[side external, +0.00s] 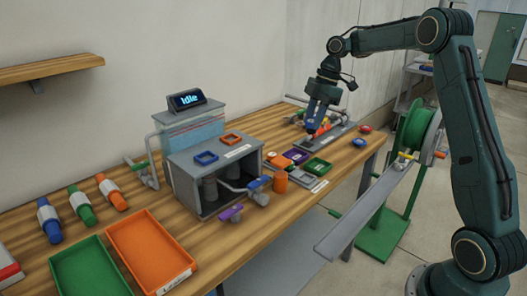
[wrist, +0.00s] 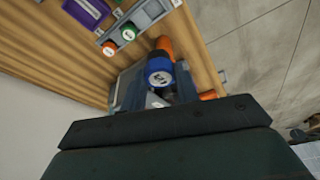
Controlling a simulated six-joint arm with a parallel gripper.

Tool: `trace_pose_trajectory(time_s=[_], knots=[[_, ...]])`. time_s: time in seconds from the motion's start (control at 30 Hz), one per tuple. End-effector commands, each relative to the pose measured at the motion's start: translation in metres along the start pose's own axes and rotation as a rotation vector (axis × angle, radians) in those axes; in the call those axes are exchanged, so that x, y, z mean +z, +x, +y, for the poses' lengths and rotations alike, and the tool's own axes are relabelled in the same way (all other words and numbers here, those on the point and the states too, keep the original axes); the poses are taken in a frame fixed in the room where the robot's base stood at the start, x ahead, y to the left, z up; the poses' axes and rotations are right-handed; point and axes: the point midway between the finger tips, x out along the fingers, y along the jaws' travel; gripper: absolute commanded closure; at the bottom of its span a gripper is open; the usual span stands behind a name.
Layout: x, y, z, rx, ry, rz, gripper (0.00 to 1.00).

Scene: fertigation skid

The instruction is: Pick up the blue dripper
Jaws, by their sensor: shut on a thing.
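My gripper (side external: 312,132) points down over the grey rail at the back of the bench in the side external view. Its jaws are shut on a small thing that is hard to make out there. In the wrist view a blue dripper (wrist: 159,72) with a white, marked face sits at the fingers, close to the camera. An orange cylinder (wrist: 163,45) lies right behind it. I cannot tell from the pictures whether the dripper is clear of the surface beneath.
Small red (side external: 365,128) and blue (side external: 360,142) pieces lie at the bench's right edge. A grey box (side external: 215,165) stands mid-bench. A green hose reel (side external: 417,125) stands beside the bench.

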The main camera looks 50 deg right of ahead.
Motion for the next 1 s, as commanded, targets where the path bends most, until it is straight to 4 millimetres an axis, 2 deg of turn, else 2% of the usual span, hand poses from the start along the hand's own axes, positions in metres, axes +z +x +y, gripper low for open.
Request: trace_pose_trajectory(time_s=[0.33,1.0], knots=[[-0.007,-0.021,0.0,0.0,0.0,0.002,0.9],[-0.008,-0.024,0.0,0.0,0.0,0.001,0.9]])
